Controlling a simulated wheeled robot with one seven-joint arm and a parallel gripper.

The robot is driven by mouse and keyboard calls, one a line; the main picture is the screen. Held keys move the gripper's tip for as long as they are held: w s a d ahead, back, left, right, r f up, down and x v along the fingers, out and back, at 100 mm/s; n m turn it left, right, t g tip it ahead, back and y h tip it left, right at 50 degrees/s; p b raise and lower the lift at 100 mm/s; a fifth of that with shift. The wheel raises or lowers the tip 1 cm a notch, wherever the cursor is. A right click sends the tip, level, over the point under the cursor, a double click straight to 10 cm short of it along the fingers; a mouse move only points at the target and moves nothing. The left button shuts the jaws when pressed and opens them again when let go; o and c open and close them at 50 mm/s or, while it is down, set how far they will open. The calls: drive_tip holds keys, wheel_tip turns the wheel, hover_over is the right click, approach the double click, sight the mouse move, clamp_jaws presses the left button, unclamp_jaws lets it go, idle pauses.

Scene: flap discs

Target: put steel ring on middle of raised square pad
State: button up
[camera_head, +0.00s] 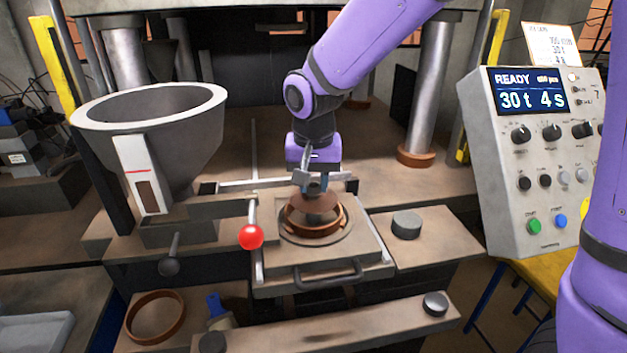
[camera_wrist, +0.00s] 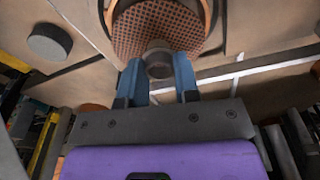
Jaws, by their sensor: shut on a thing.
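My gripper (camera_head: 312,188) is above the round seat of a raised square plate (camera_head: 365,250) with a front handle. This plate looks like the raised square pad. In the wrist view, my blue fingers (camera_wrist: 159,85) are shut on a small grey round metal piece (camera_wrist: 158,58), which looks like the steel ring. A brown perforated disc (camera_wrist: 150,25) lies right behind it; it also shows under my fingertips in the head view (camera_head: 317,203). I cannot tell whether the metal piece touches the disc. An orange-brown ring (camera_head: 330,232) stands on the plate, around or below the disc.
A red-knobbed lever (camera_head: 251,237) stands at the plate's left. A grey funnel (camera_head: 150,125) is further left. A dark puck (camera_head: 407,224) lies on the slab to the right. Another brown ring (camera_head: 156,318) lies at lower left. A control box (camera_head: 535,170) stands at right.

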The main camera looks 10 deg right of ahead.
sight(314, 189)
drive_tip(key=shift+f, duration=0.7)
idle(0.8)
drive_tip(key=o, duration=1)
drive_tip(key=shift+c, duration=0.2)
drive_tip(key=r, duration=0.6)
drive_tip(key=s+r, duration=0.1)
drive_tip(key=r, duration=0.3)
drive_tip(key=shift+a, duration=0.1)
drive_tip(key=s+d+r+n+t, duration=0.1)
drive_tip(key=s+d+r, duration=0.2)
drive_tip(key=s+d, duration=0.25)
drive_tip(key=s+d+r+t, duration=0.1)
drive_tip(key=s+d+r, duration=0.25)
drive_tip(key=d, duration=0.35)
drive_tip(key=s+d+f+n+t, duration=0.1)
drive_tip(key=s+d+t, duration=0.1)
drive_tip(key=s+d, duration=0.5)
drive_tip(key=shift+s+d, duration=0.35)
drive_tip(key=shift+s, duration=1.9)
